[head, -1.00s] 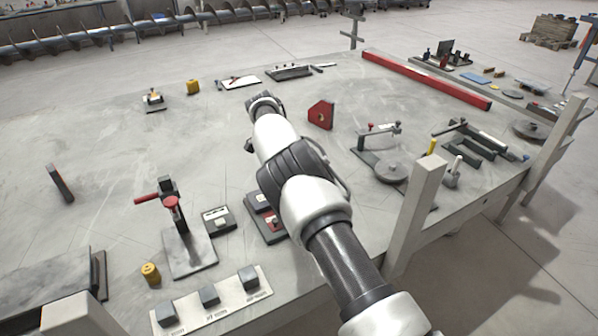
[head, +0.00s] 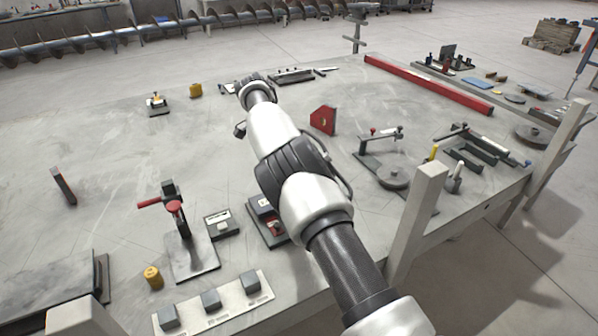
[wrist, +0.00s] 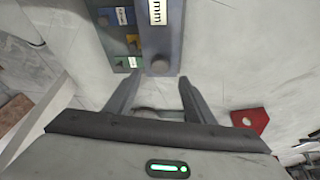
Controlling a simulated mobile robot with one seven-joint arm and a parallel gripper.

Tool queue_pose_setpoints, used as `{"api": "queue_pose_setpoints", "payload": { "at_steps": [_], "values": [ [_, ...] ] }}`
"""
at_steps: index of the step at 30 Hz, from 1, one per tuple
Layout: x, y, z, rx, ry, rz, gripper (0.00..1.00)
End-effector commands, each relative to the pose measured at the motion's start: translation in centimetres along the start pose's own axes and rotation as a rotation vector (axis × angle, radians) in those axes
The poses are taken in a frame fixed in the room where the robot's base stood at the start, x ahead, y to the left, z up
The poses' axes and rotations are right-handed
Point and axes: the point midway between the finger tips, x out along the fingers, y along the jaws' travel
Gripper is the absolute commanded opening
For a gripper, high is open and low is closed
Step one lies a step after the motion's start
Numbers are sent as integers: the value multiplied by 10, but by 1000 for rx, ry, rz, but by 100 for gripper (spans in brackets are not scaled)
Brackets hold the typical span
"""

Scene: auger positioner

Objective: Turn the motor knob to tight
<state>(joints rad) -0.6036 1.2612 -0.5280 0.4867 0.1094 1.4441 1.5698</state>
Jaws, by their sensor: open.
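In the wrist view, my gripper (wrist: 159,82) is open, with its two fingers spread and nothing between them. A grey-blue plate (wrist: 161,35) with a white "mm" label lies just beyond the fingertips. A round dark knob (wrist: 160,66) sits at its near end, roughly in line with the gap. Beside it on the left is a panel with small labels, a round knob (wrist: 102,20) and a yellow part (wrist: 133,42). I cannot tell which of these is the motor knob, or read its setting. In the head view, my arm hides the gripper and partly covers a plate (head: 228,88).
A red angled block (head: 323,119) stands right of my arm; it also shows in the wrist view (wrist: 250,120). The table's left middle is mostly clear.

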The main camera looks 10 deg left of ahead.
Motion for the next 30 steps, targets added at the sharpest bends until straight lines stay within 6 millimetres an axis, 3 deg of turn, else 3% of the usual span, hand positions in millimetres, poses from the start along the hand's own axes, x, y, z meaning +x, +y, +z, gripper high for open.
{"api": "queue_pose_setpoints", "payload": {
  "at_steps": [6,10,18,30],
  "values": [
    [-63,-1,-4,-1,0,-3,49],
    [-89,0,-3,0,0,0,49],
    [-104,0,-1,-1,0,1,49],
    [-103,0,0,-8,-3,-1,49]
  ]
}}
